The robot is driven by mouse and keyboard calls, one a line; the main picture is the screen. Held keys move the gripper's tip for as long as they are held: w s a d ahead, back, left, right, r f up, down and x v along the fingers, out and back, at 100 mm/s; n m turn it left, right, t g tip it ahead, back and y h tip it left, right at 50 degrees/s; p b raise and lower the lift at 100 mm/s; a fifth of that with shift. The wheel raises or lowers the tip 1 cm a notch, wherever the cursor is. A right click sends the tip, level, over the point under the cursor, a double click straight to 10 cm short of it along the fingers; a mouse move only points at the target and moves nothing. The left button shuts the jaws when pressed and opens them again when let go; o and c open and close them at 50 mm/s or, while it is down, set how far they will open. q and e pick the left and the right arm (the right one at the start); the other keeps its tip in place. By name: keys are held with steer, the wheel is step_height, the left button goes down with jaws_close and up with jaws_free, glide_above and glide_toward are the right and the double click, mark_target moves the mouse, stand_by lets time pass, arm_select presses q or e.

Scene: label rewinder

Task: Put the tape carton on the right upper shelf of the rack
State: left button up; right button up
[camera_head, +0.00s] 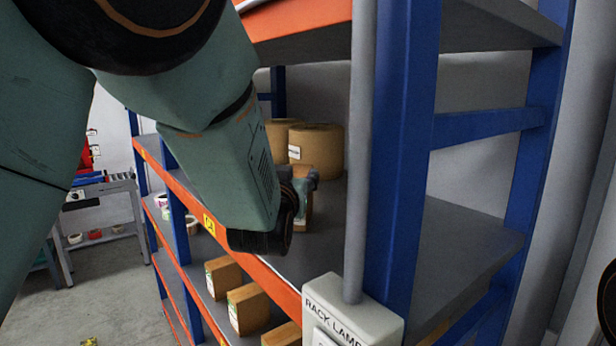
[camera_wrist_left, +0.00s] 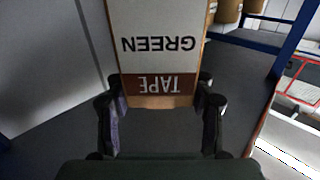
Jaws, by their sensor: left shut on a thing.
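The tape carton (camera_wrist_left: 160,45), brown with a white label reading GREEN TAPE, is between the fingers of my left gripper (camera_wrist_left: 162,106) in the wrist view. In the head view my left gripper (camera_head: 302,188) is shut on the carton (camera_head: 305,212), whose brown side shows partly behind the fingers. Both are inside the rack, over the grey shelf (camera_head: 335,235) behind the orange beam. Whether the carton's bottom touches the shelf is hard to tell. My right gripper is not in view.
Large brown rolls (camera_head: 318,150) stand deeper on this shelf. Several cartons (camera_head: 248,308) sit on the shelf below. A blue post (camera_head: 400,160) and the rack lamp box (camera_head: 350,312) with its grey pole (camera_head: 360,130) stand to the right. Another shelf (camera_head: 300,25) hangs above.

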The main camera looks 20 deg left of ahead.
arm_select(q)
steer(key=shift+f, duration=0.1)
steer(key=o, duration=1.1)
steer(key=shift+s, duration=0.1)
steer(key=o, duration=0.4)
steer(key=shift+a, duration=0.2)
steer(key=shift+d, duration=0.15)
steer(key=shift+r, duration=0.2)
steer(key=shift+f, duration=0.1)
